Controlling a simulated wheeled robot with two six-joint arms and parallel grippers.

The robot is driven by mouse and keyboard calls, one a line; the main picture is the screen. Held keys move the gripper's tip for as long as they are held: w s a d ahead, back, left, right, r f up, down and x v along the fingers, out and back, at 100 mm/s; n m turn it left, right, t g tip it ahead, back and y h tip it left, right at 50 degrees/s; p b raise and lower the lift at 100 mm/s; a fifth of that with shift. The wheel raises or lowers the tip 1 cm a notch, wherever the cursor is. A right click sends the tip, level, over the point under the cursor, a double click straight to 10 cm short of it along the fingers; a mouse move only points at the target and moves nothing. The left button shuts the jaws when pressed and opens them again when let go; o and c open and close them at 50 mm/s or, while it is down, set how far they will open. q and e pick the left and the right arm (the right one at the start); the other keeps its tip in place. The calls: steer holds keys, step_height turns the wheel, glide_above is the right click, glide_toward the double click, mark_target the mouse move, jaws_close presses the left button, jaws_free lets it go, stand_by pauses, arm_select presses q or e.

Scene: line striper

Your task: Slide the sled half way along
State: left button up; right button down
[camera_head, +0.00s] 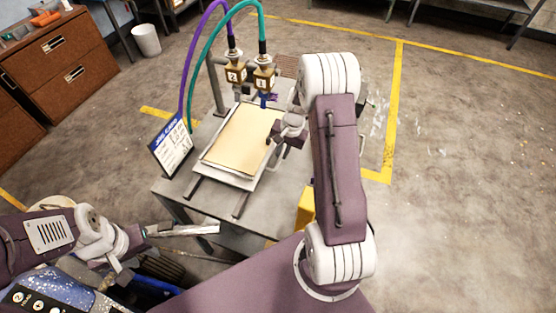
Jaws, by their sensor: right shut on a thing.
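The sled (212,171) is a pale flat tray bearing a tan sheet (241,138). It sits on dark rails (241,205) on a grey table (168,188). Two brass-coloured nozzle blocks, one (235,73) with a purple hose and one (264,77) with a green hose, hang over the far end of the sled. My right gripper (277,143) reaches down at the sled's right edge and is shut there; its wrist hides the exact grip. My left gripper (146,232) is low at the left, away from the sled; its jaw opening is unclear.
A sign card (171,147) stands at the table's left edge. A yellow object (305,206) is by the table's right side. Brown drawers (62,62) and a white bin (146,40) stand at the upper left. The floor at right is open.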

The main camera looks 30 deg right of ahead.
steer(key=w+d, duration=0.2)
steer(key=w+d+p, duration=0.1)
steer(key=w+d, duration=0.1)
steer(key=d, duration=0.1)
steer(key=shift+w+d, duration=0.3)
steer(key=shift+w, duration=0.1)
steer(key=c, duration=1.5)
jaws_free()
step_height(320, 180, up, 9)
steer(key=s+d, duration=0.1)
steer(key=shift+s, duration=0.15)
